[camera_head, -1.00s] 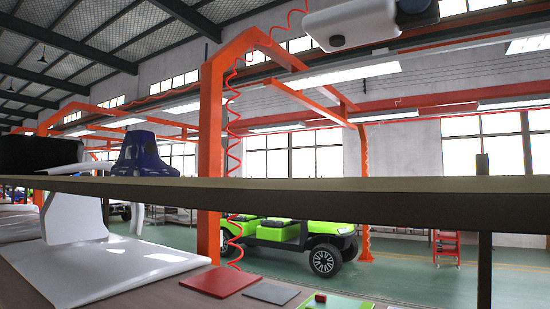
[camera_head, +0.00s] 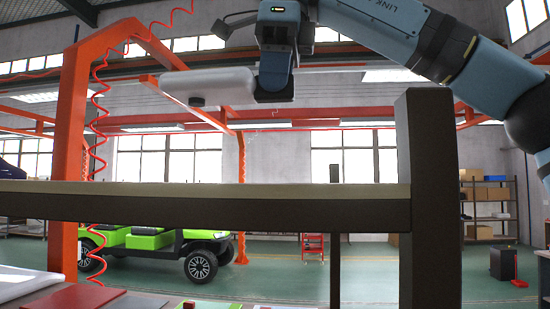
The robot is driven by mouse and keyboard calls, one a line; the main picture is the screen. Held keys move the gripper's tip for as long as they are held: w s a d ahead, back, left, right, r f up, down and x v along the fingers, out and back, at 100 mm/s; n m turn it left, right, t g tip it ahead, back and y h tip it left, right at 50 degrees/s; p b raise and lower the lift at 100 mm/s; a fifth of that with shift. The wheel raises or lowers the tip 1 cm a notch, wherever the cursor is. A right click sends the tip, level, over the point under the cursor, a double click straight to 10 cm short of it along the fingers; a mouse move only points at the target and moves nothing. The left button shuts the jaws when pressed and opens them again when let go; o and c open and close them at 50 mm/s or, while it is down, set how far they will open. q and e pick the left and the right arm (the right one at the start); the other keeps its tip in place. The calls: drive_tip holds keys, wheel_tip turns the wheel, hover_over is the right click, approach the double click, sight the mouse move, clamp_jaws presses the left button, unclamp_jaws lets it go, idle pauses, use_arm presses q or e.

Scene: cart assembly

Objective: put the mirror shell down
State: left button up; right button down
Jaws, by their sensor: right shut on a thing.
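The mirror shell (camera_head: 208,87) is a white, rounded, elongated piece with a small dark knob on its underside. It is held high, well above the shelf board (camera_head: 210,208). My right gripper (camera_head: 268,88) is shut on its right end, and its fingertips are partly hidden. My right arm comes in from the upper right. My left gripper is out of view.
The long board crosses at mid-height and meets a dark upright post (camera_head: 427,200) at right. Below lie a red plate (camera_head: 80,297) and a white panel (camera_head: 25,282). A green cart (camera_head: 150,240) and orange frame (camera_head: 75,140) stand behind.

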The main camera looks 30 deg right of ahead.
wheel_tip(320, 180, down, 7)
drive_tip(key=shift+d+r, duration=0.1)
drive_tip(key=shift+r, duration=0.05)
drive_tip(key=shift+f, duration=2.2)
drive_tip(key=shift+s, duration=0.1)
drive_tip(key=c, duration=0.9)
unclamp_jaws()
drive_tip(key=shift+r, duration=0.1)
drive_tip(key=r, duration=0.8)
drive_tip(key=d+r, duration=0.1)
drive_tip(key=r, duration=0.3)
drive_tip(key=shift+s, duration=0.35)
